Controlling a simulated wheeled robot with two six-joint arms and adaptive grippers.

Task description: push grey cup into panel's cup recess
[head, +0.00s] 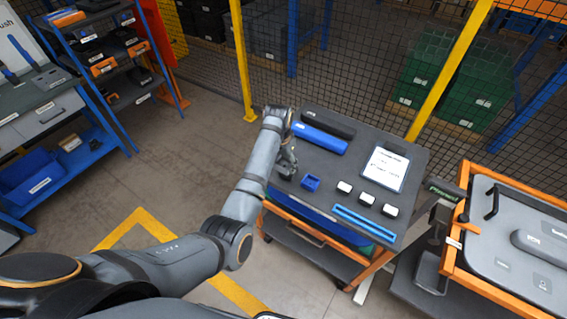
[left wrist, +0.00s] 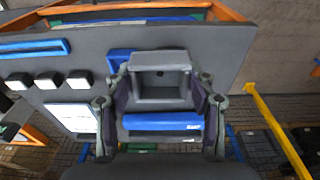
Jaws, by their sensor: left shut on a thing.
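My left gripper (head: 288,157) is shut on the grey cup (head: 286,171) at the left edge of the grey cart top. In the left wrist view the grey cup (left wrist: 160,82) sits between the two fingers (left wrist: 160,103), its square open top facing the camera. I cannot tell whether it still touches the cart top. The door panel (head: 508,268) lies in an orange frame at the far right, well away from the cup. It carries a black handle and a dark armrest. I cannot make out the cup recess. My right gripper is not in view.
The cart top (head: 330,183) holds a blue cup (head: 311,183) close beside the grey one, a blue bar (head: 319,138), a black bar (head: 328,123), three small white-topped blocks, a card (head: 385,168) and a blue strip (head: 364,223). A mesh fence stands behind; shelves stand left.

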